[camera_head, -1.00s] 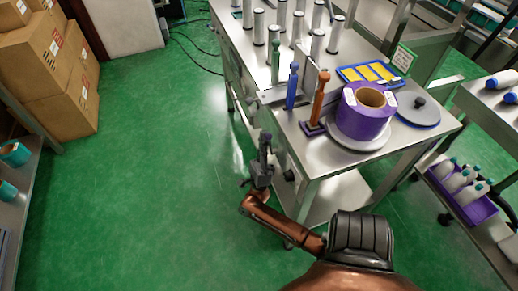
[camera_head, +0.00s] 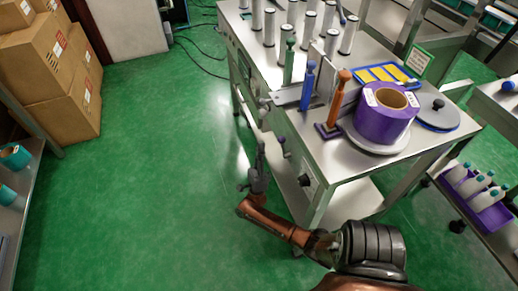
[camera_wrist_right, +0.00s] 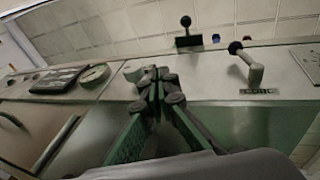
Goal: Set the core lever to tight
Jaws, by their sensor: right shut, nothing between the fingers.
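The core lever (camera_wrist_right: 256,72) is in the right wrist view, to the right of my gripper. It is a bent metal arm with a black ball knob (camera_wrist_right: 235,47), above a small plate (camera_wrist_right: 258,91) that appears to read CORE. My right gripper (camera_wrist_right: 161,76) is shut and empty, in front of the machine panel and apart from the lever. In the head view my right gripper (camera_head: 261,148) is beside the left side of the steel bench (camera_head: 340,178). I cannot tell the core lever there for certain. My left gripper is not in view.
A round gauge (camera_wrist_right: 95,73) and a dark panel (camera_wrist_right: 58,79) lie left of the gripper. Another black-knobbed lever (camera_wrist_right: 187,36) stands behind it. The bench carries a purple roll (camera_head: 383,120) and several upright rollers. Green floor (camera_head: 150,170) is free to the left.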

